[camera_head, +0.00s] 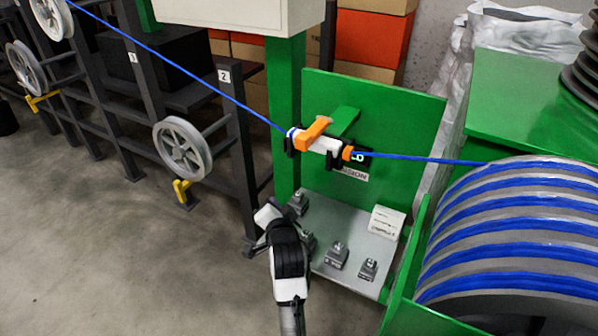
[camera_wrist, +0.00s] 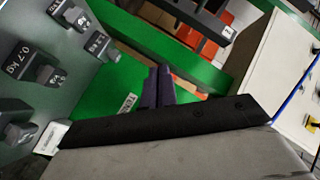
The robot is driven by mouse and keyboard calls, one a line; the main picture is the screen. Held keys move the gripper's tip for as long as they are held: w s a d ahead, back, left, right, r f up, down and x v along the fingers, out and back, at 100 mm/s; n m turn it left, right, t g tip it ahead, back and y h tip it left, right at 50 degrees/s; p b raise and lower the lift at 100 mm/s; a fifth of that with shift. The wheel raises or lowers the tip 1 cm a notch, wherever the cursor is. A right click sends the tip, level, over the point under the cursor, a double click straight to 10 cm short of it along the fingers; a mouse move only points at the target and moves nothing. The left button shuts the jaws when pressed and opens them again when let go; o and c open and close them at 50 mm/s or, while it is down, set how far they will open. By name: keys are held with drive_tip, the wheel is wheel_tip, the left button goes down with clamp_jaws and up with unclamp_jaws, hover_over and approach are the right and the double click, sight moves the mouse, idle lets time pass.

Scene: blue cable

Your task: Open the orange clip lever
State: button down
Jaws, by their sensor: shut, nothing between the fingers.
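The orange clip lever (camera_head: 314,130) slants across the left part of a white clip body (camera_head: 326,146) in the head view. I cannot tell how far it is raised. The blue cable (camera_head: 235,102) enters the clip from the upper left and leaves it on the right. My gripper (camera_head: 268,213) is below and left of the clip, apart from it, above the grey weight shelf. In the wrist view, the two dark fingers of my gripper (camera_wrist: 158,87) are together and empty. The lever does not show in the wrist view.
A green panel (camera_head: 402,115) stands behind the clip. Several small weights sit on the grey shelf (camera_head: 318,218), with a white card (camera_head: 386,222) beside them. A large cable drum (camera_head: 520,225) fills the right. A dark rack (camera_head: 240,150) with wheels stands left.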

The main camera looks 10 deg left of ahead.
drive_tip(key=s+a+r+m+t+y+b, duration=0.45)
drive_tip(key=r+m+t+y, duration=0.2)
drive_tip(key=r+m, duration=0.2)
drive_tip(key=s+d+f+m+t+h+b, duration=0.1)
drive_tip(key=d+m+h, duration=0.3)
drive_tip(key=m+h, duration=0.6)
drive_tip(key=s+d+f+m+t+h+b, duration=0.1)
drive_tip(key=s+d+m+t+h, duration=0.3)
drive_tip(key=m+h, duration=0.6)
drive_tip(key=d+m+b, duration=0.1)
drive_tip(key=m, duration=0.4)
drive_tip(key=shift+s+f+b, duration=0.15)
drive_tip(key=shift+s+b, duration=0.2)
drive_tip(key=shift+d+m+t, duration=0.1)
drive_tip(key=shift+m+t, duration=0.15)
drive_tip(key=p, duration=0.7)
approach(314, 130)
drive_tip(key=x, duration=0.2)
drive_tip(key=shift+s+r, duration=0.15)
drive_tip(key=shift+r, duration=0.35)
